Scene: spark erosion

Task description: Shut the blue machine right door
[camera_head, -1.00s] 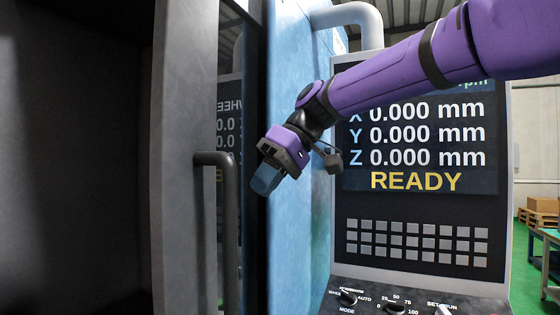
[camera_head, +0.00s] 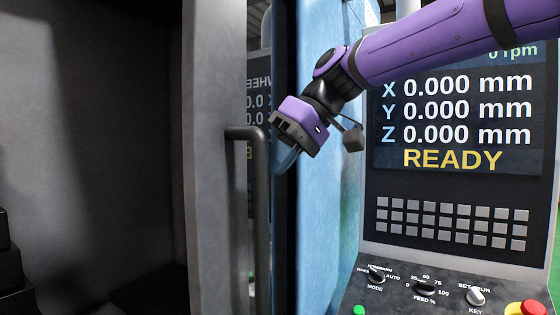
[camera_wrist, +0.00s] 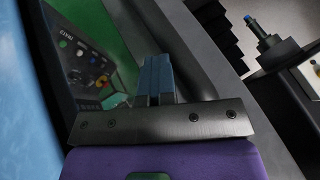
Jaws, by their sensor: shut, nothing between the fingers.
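The machine's right door (camera_head: 212,160) is a grey frame with a dark glass pane, and it stands open. Its dark upright bar handle (camera_head: 258,205) is on the frame. My purple gripper (camera_head: 286,160) is just right of the handle, in front of the glass and the blue machine body. Its fingers are together and empty. In the wrist view the shut blue-grey fingers (camera_wrist: 156,78) point at the door, over the glass and beside its grey frame (camera_wrist: 210,55). I cannot tell whether they touch it.
The open dark machine interior (camera_head: 90,130) is left of the door. The control panel (camera_head: 455,130), with READY on its screen, stands right of the blue machine body (camera_head: 320,200); knobs and buttons jut out below. The wrist view shows stepped dark parts inside (camera_wrist: 225,40).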

